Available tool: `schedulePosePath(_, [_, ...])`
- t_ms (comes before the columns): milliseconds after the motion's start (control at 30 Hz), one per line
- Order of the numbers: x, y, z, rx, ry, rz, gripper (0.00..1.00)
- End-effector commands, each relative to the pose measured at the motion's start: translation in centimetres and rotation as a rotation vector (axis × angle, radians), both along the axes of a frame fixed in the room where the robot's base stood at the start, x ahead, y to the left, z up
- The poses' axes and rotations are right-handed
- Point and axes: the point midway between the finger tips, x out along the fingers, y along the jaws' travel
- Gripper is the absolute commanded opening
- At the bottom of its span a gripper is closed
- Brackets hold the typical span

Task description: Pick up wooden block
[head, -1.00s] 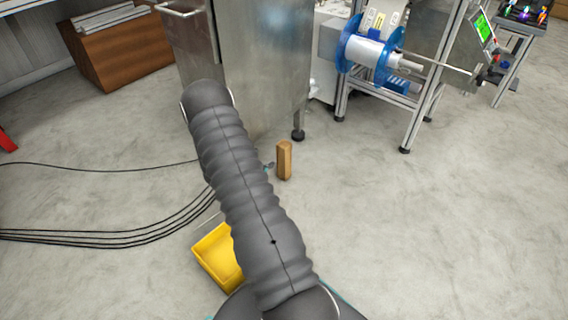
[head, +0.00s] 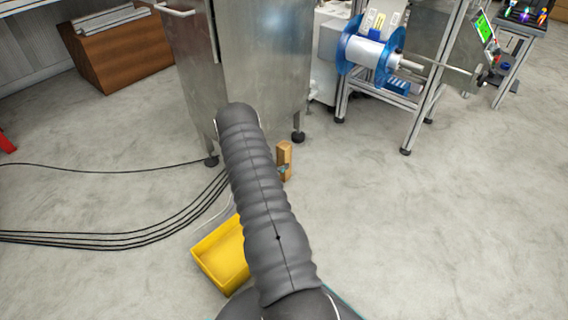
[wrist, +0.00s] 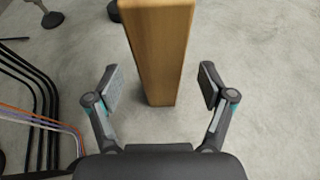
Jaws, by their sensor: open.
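The wooden block (head: 284,153) stands upright on the concrete floor in the head view, partly hidden by my gripper (head: 283,169). In the wrist view the block (wrist: 158,60) rises between and just beyond the two fingers of my gripper (wrist: 160,87). The fingers are open, one on each side of the block, with a visible gap on both sides. The block's top reaches the upper edge of the wrist view. My arm hides part of my gripper in the head view.
A yellow bin (head: 220,256) lies on the floor left of my arm. A steel cabinet (head: 265,70) stands behind the block. Black cables (head: 110,238) run along the floor at left. A frame with a blue reel (head: 352,45) stands at the back. The floor at right is clear.

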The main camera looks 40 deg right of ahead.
Motion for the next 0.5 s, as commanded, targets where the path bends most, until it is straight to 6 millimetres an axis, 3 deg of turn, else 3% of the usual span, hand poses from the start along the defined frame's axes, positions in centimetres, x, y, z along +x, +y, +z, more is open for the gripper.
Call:
schedulePosePath(300, [0.4, -3.9, -1.5, -0.001, 0.0, -0.002, 0.81])
schedulePosePath(500, [0.5, -4.5, -1.7, -0.001, 0.0, -0.001, 0.81])
